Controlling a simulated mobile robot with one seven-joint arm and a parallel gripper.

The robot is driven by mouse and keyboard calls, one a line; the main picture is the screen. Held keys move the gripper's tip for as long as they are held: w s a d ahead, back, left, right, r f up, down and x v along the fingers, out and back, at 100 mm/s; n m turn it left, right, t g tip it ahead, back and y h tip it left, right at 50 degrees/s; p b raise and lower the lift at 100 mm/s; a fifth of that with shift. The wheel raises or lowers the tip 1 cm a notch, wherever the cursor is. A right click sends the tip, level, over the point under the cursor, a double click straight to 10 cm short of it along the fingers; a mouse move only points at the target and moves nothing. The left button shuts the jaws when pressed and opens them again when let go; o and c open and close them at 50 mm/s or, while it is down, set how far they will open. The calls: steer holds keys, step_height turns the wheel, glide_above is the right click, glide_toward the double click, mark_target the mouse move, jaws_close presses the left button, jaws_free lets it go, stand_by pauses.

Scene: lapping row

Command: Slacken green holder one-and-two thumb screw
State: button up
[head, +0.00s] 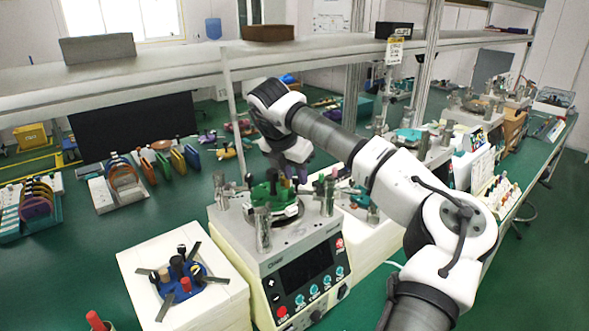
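The green holder (262,192) sits on the round plate on top of the white lapping machine (310,278) in the middle of the head view. Small dark and coloured posts stand on it, too small to tell which is the one-and-two thumb screw. My gripper (291,180) points down at the back right of the holder, close above or against it. Its fingertips are small and partly lost among the posts, so I cannot tell whether they touch a screw or how far apart they are.
Metal posts (263,228) stand on the machine's top around the plate. A blue holder (181,278) with dark arms sits on a white block at the front left. Racks of coloured rings (124,178) stand at the back left. A grey shelf (150,72) crosses above the bench.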

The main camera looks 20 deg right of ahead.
steer(key=shift+c, duration=0.2)
jaws_close()
